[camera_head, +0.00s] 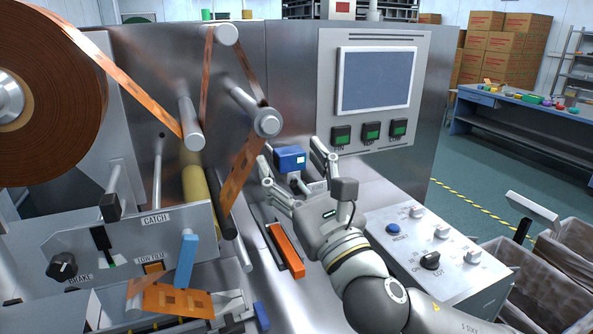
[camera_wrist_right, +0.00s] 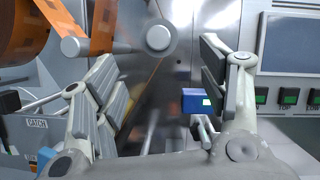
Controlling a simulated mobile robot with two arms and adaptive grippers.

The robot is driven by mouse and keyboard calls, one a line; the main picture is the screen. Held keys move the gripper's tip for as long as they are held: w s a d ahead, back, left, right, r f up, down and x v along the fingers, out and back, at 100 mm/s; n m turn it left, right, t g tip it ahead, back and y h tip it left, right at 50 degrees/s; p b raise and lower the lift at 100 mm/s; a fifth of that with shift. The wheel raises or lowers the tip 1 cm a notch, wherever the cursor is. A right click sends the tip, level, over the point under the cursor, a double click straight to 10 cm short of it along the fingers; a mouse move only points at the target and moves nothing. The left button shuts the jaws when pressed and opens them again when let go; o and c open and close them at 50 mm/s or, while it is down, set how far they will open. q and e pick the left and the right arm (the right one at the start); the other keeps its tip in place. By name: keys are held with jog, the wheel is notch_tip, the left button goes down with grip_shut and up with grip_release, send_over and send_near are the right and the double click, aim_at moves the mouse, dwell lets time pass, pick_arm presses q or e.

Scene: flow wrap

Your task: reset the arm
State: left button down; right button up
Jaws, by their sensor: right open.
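My right arm comes in from the bottom right in the head view. Its right gripper (camera_head: 292,152) is open and empty, with its fingers spread wide in front of the wrapping machine (camera_head: 290,85). A blue sensor box (camera_head: 290,158) appears between the fingers in the head view; I cannot tell how close they are to it. In the right wrist view both fingers (camera_wrist_right: 160,80) stand apart with nothing between them, and the blue box (camera_wrist_right: 195,101) shows near the right finger. My left gripper is not in view.
A large film roll (camera_head: 50,110) and rollers (camera_head: 267,122) stand at the left. A control screen (camera_head: 376,80) with green buttons is on the panel. A knob console (camera_head: 430,240) is beside my arm. An orange bar (camera_head: 287,250) lies in the channel. Grey bins (camera_head: 560,270) stand at the right.

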jog(key=shift+s+d+f, duration=0.2)
jog(key=shift+s+f, duration=0.05)
jog(key=shift+s, duration=0.25)
